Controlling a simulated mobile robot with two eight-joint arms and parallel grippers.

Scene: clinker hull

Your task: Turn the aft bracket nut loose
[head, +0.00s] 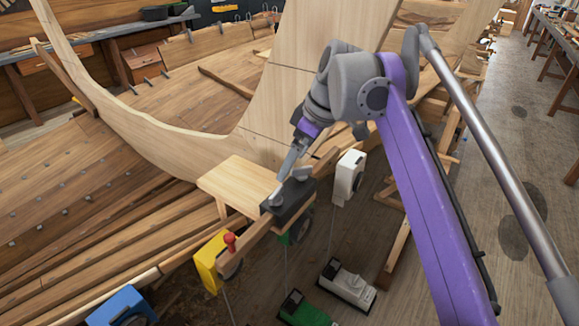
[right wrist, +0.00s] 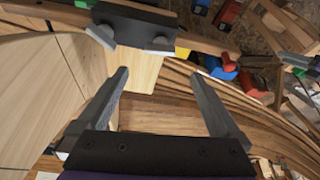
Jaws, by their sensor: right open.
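A dark block-shaped bracket (head: 291,207) sits on the wooden rail below the tall pale hull timber. Grey nuts show on it in the right wrist view, one with wing-like arms (right wrist: 102,36) at the left and one (right wrist: 160,45) at the right. I cannot tell which is the aft one. My right gripper (head: 283,184) comes down over the bracket in the head view. In the right wrist view its two fingers (right wrist: 160,74) are spread with nothing between them, short of the bracket (right wrist: 138,24). Finger contact is unclear in the head view. My left gripper is not in view.
A pale wooden board (head: 238,184) lies beside the bracket. A red knob (head: 230,240) stands on the rail near a yellow box (head: 209,262). A white box (head: 348,177) hangs to the right. A blue box (head: 122,305) is at lower left. Floor at right is mostly clear.

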